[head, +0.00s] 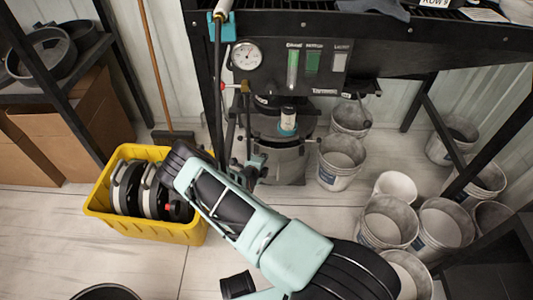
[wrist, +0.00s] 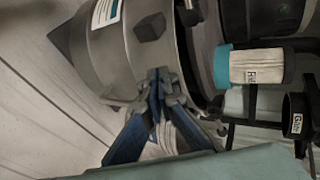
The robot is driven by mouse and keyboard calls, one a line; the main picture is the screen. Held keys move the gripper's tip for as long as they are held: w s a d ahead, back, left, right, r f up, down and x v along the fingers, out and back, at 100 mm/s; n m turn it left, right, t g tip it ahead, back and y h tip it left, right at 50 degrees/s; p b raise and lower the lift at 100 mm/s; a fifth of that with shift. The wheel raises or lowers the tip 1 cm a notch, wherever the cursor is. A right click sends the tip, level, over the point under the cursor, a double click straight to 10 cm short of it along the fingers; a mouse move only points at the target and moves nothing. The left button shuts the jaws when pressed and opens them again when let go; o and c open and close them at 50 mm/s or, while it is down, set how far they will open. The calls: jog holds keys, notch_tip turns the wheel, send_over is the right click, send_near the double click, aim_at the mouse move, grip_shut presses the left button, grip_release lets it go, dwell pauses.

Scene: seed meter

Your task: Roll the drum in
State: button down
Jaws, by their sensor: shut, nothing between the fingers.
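A grey metal drum (head: 278,162) stands under the black bench in the head view, with a dark upper part. A small white and teal canister (head: 288,122) is at its front. In the wrist view the grey drum body (wrist: 112,55) fills the upper left, and the canister (wrist: 258,66) is at the right. My gripper (head: 257,164) is in front of the drum's left side. In the wrist view my gripper (wrist: 158,76) is shut and empty, its fingertips overlapping the drum's lower edge. I cannot tell whether they touch it. My arm hides part of the floor.
The black bench frame (head: 300,22) carries a gauge (head: 246,55) and a panel above the drum. A yellow crate (head: 150,226) with dark discs stands to the left. Several white buckets (head: 342,160) stand to the right. A broom (head: 172,136) leans behind the crate.

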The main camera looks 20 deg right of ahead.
jog(key=p+v, duration=0.3)
jog(key=v, duration=0.6)
jog(key=t+h+b, duration=0.1)
jog(key=t+b, duration=0.1)
jog(key=b, duration=0.5)
send_near(278, 152)
jog(key=x, duration=0.5)
jog(key=shift+w+d+f, duration=0.1)
jog(key=shift+w+f, duration=0.05)
jog(key=shift+f, duration=0.15)
jog(key=shift+w+d+r, duration=0.1)
jog(key=shift+w+d, duration=0.15)
jog(key=shift+w, duration=0.15)
